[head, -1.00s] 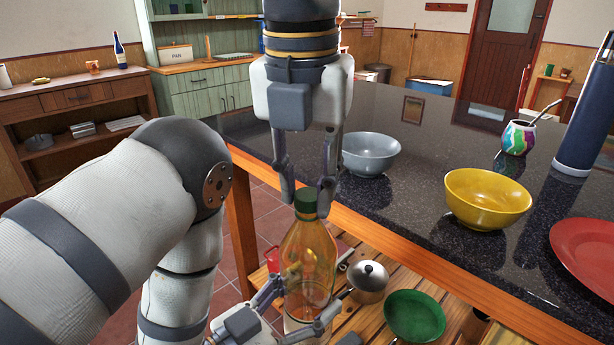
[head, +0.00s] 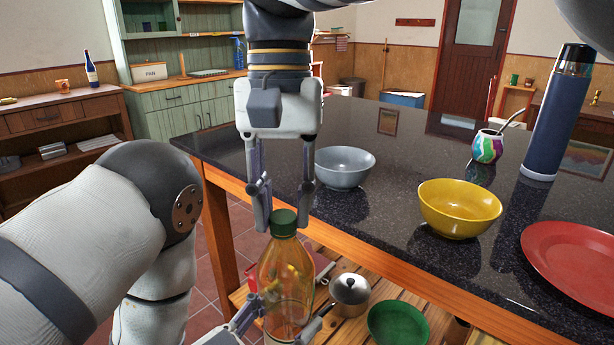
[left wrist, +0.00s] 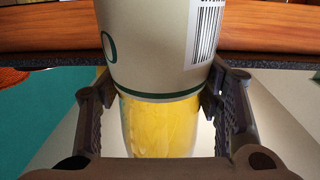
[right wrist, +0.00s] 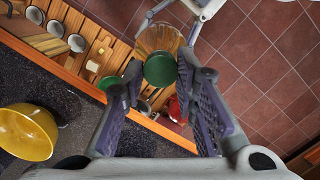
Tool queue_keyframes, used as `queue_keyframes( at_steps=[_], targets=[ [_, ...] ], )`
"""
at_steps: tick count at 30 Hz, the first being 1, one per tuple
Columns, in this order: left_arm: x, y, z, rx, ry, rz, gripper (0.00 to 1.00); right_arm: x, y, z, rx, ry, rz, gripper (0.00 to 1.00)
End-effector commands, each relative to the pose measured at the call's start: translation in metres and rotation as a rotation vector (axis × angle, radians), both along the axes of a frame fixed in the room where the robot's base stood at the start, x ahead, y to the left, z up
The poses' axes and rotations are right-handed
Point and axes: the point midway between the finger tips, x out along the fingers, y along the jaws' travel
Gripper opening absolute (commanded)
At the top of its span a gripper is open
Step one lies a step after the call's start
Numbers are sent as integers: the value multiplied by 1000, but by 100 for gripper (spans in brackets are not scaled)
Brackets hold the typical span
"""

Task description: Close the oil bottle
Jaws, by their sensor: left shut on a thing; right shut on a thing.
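The oil bottle (head: 287,275) is amber and see-through and stands upright just off the table's edge, its green cap (head: 284,222) on its neck. My left gripper (head: 281,320) is shut on the bottle's body from below left. In the left wrist view the bottle's pale label with a barcode (left wrist: 160,45) sits between the fingers. My right gripper (head: 285,215) points straight down from above, its fingertips on either side of the cap, shut on it. In the right wrist view the cap (right wrist: 160,70) lies between the fingertips.
The dark stone table (head: 400,180) holds a grey bowl (head: 344,160), a yellow bowl (head: 460,208), a red plate (head: 570,255), a patterned cup (head: 487,147) and a blue flask (head: 555,125). A slatted shelf below carries a pot (head: 350,290) and a green bowl (head: 398,325).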

Motion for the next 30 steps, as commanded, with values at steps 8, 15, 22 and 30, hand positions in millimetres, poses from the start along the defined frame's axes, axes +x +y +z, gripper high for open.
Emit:
queue_keyframes(
  at_steps=[8,15,22,30],
  targets=[
    [0,0,2,-2,-6,0,0,-1,0,2,-6,-12,-269,18],
    [0,0,3,-3,-8,1,0,-1,0,4,-8,-17,-265,36],
    [0,0,4,-2,-7,0,0,-2,1,4,-7,-17,-263,47],
    [0,0,4,-1,-8,0,0,-2,1,25,-5,-19,-262,47]
  ],
)
